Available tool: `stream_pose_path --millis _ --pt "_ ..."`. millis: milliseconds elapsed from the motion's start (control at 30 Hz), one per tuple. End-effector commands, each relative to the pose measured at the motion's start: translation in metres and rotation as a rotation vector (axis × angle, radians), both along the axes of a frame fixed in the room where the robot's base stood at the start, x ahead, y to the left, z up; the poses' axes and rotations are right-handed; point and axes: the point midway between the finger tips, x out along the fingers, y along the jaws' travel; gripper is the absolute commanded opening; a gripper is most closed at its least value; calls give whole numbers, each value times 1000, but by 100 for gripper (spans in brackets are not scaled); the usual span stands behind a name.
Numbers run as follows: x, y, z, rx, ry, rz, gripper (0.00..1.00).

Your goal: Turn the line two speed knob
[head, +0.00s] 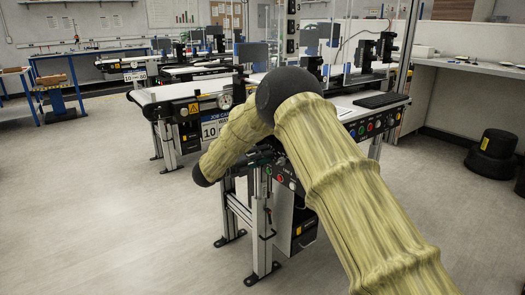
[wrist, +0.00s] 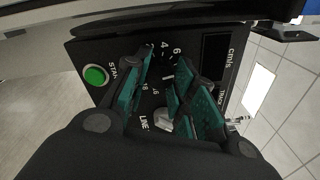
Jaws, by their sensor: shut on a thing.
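In the wrist view, the black control panel (wrist: 95,50) has a round green start button (wrist: 95,75) and a printed speed dial with white numbers. Part of the word LINE shows, but its number is covered. My gripper (wrist: 166,78) reaches over the dial, with teal finger pads on both sides of it.
A display (wrist: 215,52) marked cm/s is right of the dial. In the head view, a belt conveyor (head: 180,91) with a job card stands behind my arm. Another panel (head: 372,124) with coloured buttons is at right. Open floor (head: 120,220) lies at left.

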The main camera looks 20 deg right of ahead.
Motion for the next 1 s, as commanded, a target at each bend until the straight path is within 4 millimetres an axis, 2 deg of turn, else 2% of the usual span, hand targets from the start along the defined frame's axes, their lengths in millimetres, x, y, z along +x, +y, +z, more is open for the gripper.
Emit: stream_pose_path --millis 500,1000 --pt "0 1 2 -146 403 2 2" --pt "0 1 -1 -197 547 1 2"
